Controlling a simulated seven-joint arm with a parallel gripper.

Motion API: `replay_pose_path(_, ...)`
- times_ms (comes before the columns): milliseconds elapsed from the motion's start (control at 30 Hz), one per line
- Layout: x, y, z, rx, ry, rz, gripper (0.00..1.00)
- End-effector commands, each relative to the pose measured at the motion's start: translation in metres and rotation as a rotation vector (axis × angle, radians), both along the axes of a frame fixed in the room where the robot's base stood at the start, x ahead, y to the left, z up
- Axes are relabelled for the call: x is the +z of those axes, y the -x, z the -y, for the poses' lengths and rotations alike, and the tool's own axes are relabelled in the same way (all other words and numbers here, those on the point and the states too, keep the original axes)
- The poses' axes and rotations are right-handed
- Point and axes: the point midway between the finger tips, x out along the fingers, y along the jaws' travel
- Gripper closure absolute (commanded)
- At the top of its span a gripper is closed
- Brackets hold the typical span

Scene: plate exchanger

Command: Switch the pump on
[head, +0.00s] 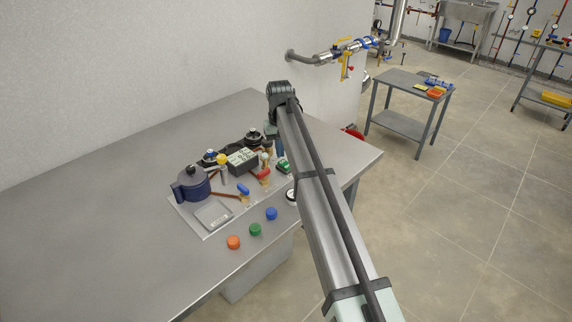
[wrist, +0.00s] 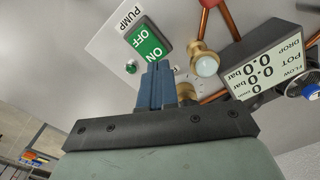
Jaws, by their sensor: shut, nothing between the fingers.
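The pump switch (wrist: 147,42) is a green rocker marked OFF and ON on a pale plate labelled PUMP. It also shows as a small green block in the head view (head: 284,167). My gripper (wrist: 158,66) has its blue fingers pressed together, with nothing between them. The fingertips are at the ON end of the rocker and partly overlap it in the wrist view. I cannot tell whether they touch it. A small green lamp (wrist: 131,66) sits beside the switch; I cannot tell if it is lit. In the head view, my arm partly hides the switch area.
A display box (wrist: 265,70) shows zero readings close to the switch. A brass fitting (wrist: 205,61) and copper pipes stand near my fingers. A dark blue pot (head: 191,184) and orange (head: 233,242), green (head: 255,229) and blue (head: 271,213) caps are on the bench. The bench's left is clear.

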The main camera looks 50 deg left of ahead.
Motion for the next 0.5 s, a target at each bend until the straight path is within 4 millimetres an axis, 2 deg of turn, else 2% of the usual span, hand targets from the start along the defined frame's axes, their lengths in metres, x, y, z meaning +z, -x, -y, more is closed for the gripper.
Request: replay_pose_path(500,-0.0043,0.0,0.0,0.0,0.0,0.0,1.0)
